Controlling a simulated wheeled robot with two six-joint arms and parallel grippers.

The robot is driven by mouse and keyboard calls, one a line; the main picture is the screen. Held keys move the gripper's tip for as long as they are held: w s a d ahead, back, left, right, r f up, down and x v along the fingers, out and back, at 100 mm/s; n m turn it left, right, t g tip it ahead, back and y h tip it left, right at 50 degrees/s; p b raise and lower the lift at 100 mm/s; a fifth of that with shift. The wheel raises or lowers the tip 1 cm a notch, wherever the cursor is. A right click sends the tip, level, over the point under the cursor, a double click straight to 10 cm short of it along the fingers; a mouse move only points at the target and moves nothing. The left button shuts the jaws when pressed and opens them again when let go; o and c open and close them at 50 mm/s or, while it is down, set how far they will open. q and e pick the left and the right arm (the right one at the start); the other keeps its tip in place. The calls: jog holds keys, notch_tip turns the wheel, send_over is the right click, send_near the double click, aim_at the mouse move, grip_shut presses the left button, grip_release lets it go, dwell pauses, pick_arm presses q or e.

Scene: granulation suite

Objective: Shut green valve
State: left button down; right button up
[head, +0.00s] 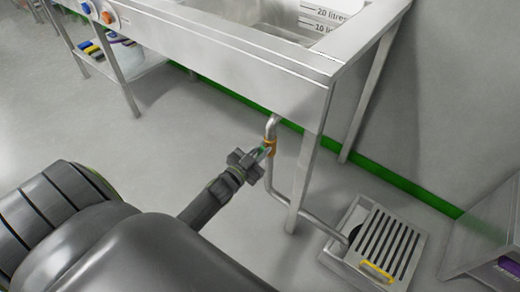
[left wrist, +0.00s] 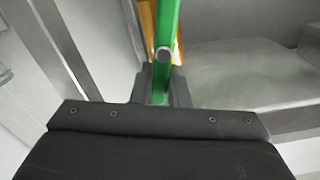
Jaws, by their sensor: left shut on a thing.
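The green valve's lever (left wrist: 166,25) shows in the left wrist view as a green bar running up from between my fingers. In the head view only a small bit of green shows at my fingertips. The orange-yellow valve body (head: 269,147) sits on the grey drain pipe (head: 271,128) under the sink. My left gripper (head: 260,155) reaches the valve from the left and is shut on the green lever. It also shows in the left wrist view (left wrist: 161,88). The fingers hide part of the lever, and I cannot tell its angle to the pipe. My right gripper is not in view.
The steel sink (head: 255,58) stands above the valve, with a leg (head: 305,170) just right of the pipe. The pipe runs down to a floor drain with a slatted grate (head: 388,245) and yellow handle (head: 377,271). The floor on the left is clear.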

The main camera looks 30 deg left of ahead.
pick_arm(q)
jog(key=m, duration=0.3)
jog(key=shift+d+f, duration=0.3)
jog(key=shift+d, duration=0.1)
jog(key=shift+s+d+f+m+b, duration=0.1)
jog(key=shift+d+f+m+b, duration=0.25)
jog(key=shift+m+b, duration=1.15)
jog(key=shift+d+f+m+b, duration=0.2)
jog(key=shift+f+m+b, duration=0.3)
jog(key=shift+m, duration=2.05)
jog(key=shift+s+d+f+m+b, duration=0.2)
jog(key=shift+f+m+b, duration=0.5)
jog(key=shift+m, duration=1.35)
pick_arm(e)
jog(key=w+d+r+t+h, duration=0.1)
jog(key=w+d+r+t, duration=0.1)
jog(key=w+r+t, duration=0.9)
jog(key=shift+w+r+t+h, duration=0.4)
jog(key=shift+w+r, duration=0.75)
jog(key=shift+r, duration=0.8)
pick_arm(q)
jog(key=shift+w+r, duration=0.15)
jog(key=c, duration=1.4)
grip_release()
